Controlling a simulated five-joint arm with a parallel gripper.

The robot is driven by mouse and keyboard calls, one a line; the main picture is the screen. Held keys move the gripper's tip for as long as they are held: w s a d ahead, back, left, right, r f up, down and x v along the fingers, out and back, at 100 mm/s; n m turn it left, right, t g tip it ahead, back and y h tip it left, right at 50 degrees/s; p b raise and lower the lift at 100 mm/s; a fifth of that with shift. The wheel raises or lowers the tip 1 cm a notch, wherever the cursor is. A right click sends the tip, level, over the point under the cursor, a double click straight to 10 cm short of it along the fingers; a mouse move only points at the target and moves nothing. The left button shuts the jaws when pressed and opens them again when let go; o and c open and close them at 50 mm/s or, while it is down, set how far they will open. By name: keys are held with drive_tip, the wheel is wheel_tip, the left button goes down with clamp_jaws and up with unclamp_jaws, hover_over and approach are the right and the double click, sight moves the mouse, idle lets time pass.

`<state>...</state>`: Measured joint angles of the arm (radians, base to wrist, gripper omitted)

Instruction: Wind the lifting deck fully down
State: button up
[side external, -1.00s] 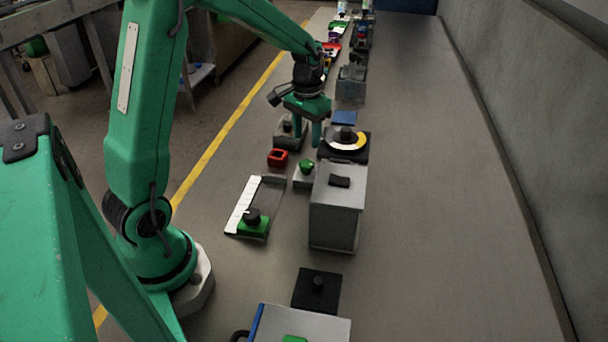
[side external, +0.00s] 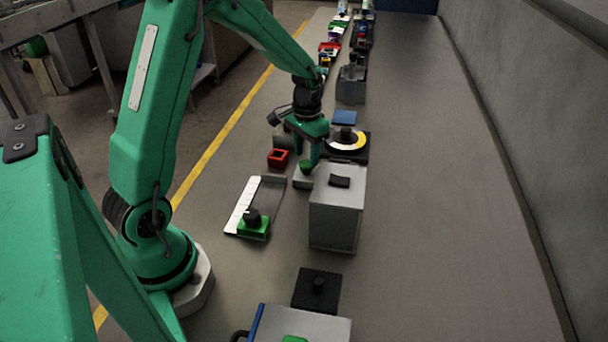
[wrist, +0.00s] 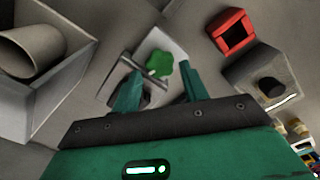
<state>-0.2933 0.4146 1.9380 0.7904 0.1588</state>
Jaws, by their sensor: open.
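A green lobed knob (side external: 305,167) stands on a small light-grey block (side external: 301,182), left of a tall grey box. The knob also shows in the wrist view (wrist: 159,64), over the pale block top (wrist: 158,42) with a grey bar beside it. My gripper (side external: 309,158) is directly above and around this knob, fingers pointing down. In the wrist view my gripper (wrist: 158,76) is open, with one finger on each side of the knob's near edge. I see no clear contact. Which part is the lifting deck, and its height, I cannot tell.
A tall grey box (side external: 335,218) stands close on the right. A red square socket (side external: 278,158) is left of the block. A turntable with a yellow-white ring (side external: 347,141) and a blue pad (side external: 344,117) lie behind. The bench at right is clear.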

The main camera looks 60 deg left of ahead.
drive_tip(key=shift+f, duration=1.25)
drive_tip(key=c, duration=0.7)
drive_tip(key=shift+n, duration=1.5)
drive_tip(key=o, duration=0.7)
